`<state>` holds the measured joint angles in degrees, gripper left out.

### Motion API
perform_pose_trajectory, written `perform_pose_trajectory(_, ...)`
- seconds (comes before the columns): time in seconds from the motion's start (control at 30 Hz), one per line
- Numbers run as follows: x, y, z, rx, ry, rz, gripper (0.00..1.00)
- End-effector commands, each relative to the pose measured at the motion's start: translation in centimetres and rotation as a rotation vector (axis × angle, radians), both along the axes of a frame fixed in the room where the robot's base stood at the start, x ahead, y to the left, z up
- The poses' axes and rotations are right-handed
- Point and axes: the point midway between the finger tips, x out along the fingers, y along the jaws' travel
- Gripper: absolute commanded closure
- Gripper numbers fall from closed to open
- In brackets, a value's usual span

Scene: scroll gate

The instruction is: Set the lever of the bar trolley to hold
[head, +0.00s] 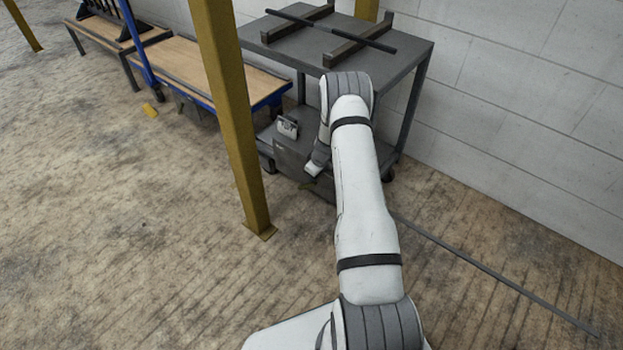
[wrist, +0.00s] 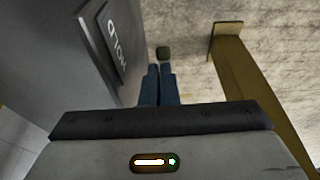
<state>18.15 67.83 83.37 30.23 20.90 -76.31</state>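The bar trolley (head: 415,75) is a dark grey wheeled table with a long dark bar across two rests on top. A small lettered plate (head: 287,127) shows low on its near side. In the wrist view a plate reading HOLD (wrist: 116,42) is on a grey panel at the left. The lever's shaft and setting cannot be made out; my arm hides part of the trolley.
A yellow post (head: 228,110) stands left of my arm, and shows at the right in the wrist view (wrist: 250,95). A wood-topped blue cart (head: 190,68) stands behind it. A white block wall (head: 520,130) is at the right. A thin dark strip (head: 500,278) runs along the floor.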

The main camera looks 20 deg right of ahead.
Motion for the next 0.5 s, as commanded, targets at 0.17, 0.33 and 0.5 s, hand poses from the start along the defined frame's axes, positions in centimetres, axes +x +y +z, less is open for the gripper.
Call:
perform_pose_trajectory(0.17, -2.2, -1.1, -2.1, 0.003, 0.038, -0.013, 1.0)
perform_pose_trajectory(0.33, -2.2, -1.1, -1.7, 0.002, 0.037, -0.013, 1.0)
perform_pose_trajectory(0.5, -2.3, -1.1, 1.0, 0.001, 0.028, -0.011, 1.0)
